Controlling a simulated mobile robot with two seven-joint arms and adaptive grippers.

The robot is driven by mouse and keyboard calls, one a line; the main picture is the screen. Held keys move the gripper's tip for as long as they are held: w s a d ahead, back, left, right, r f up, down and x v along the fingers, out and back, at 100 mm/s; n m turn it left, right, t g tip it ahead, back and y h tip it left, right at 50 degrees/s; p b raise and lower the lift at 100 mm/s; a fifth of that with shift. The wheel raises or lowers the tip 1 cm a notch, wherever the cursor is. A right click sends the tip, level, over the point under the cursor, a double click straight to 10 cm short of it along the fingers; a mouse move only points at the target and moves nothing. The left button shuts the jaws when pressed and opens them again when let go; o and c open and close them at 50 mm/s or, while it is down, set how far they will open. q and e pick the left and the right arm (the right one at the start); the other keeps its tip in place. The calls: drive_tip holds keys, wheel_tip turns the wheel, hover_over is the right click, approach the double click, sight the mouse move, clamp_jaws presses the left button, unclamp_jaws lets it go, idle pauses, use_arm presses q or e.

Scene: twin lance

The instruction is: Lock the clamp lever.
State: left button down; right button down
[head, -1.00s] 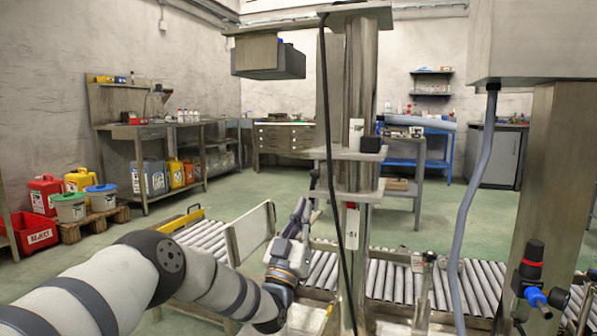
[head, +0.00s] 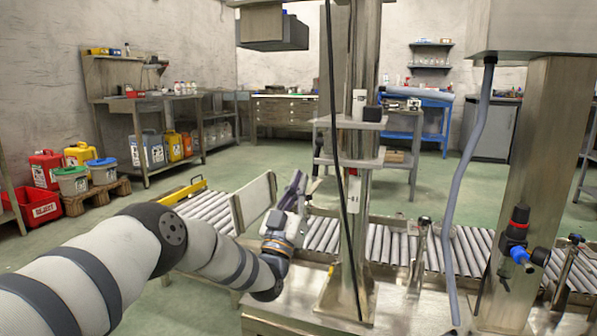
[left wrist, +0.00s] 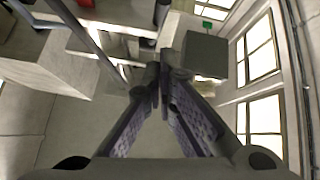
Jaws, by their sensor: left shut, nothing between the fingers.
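My left gripper (head: 296,184) points up and away, to the left of the steel column (head: 357,235) and apart from it in the picture. In the left wrist view its fingers (left wrist: 157,88) come together at the tips, with nothing seen between them. A small upright fitting (head: 419,240) stands by the conveyor right of the column, and a similar one (head: 566,268) stands farther right. I cannot tell which part is the clamp lever, or whether it is locked. My right gripper is not in view.
A roller conveyor (head: 325,236) runs behind the bench, with an upright plate (head: 252,203) at its left. A black cable (head: 334,120) hangs before the column. A grey hose (head: 466,170) and a red and blue valve (head: 518,235) are at the right.

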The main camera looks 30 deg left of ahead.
use_arm(q)
wheel_tip(320, 180, down, 10)
drive_tip(key=s+b, duration=0.1)
drive_tip(key=shift+s+r, duration=0.2)
drive_tip(key=shift+s, duration=0.1)
